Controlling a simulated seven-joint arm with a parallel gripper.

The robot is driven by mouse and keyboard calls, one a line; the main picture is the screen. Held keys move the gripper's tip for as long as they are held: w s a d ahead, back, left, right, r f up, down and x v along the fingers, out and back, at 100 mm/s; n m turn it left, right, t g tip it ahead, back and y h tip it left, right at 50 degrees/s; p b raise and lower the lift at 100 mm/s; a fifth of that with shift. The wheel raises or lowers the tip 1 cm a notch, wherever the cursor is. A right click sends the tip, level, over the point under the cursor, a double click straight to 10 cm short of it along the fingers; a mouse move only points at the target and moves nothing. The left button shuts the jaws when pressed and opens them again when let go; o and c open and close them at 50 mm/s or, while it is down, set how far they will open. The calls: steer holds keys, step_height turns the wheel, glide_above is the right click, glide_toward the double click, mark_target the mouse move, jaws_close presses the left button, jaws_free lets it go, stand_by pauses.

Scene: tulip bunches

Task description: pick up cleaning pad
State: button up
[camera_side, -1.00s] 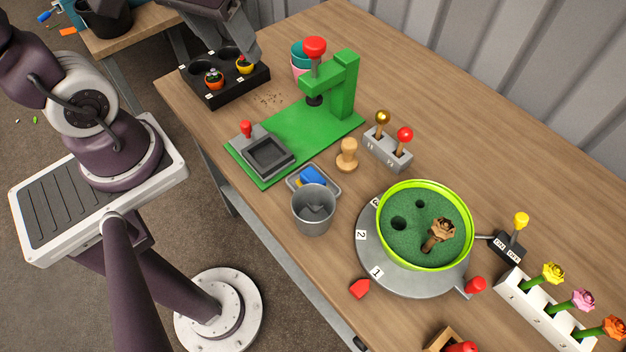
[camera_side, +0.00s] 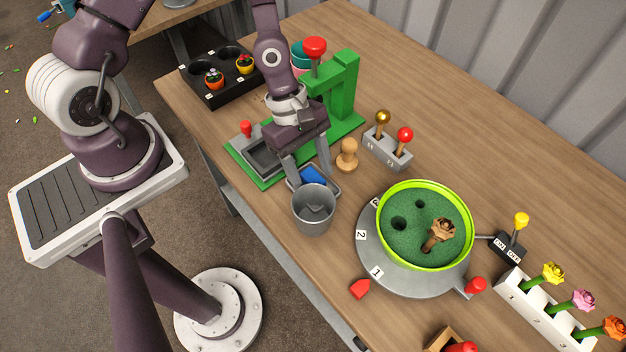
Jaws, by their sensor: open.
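The cleaning pad (camera_side: 314,176) is blue and lies in a small grey tray (camera_side: 334,188) on the table. My gripper (camera_side: 308,172) is open, pointing down, with its two fingers around or just above the pad. One finger is on the left of the pad and one on the right. I cannot tell whether the fingers touch the pad. The gripper holds nothing that I can see.
A grey metal bucket (camera_side: 314,212) stands close in front of the tray. A wooden stamp (camera_side: 347,156) stands just right. The green press (camera_side: 342,90) is behind my gripper. A turntable with a green bowl (camera_side: 425,264) is at right, and a lever box (camera_side: 388,150) behind.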

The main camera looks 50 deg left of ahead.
steer(key=shift+d+f, duration=0.1)
steer(key=shift+f, duration=0.15)
jaws_close()
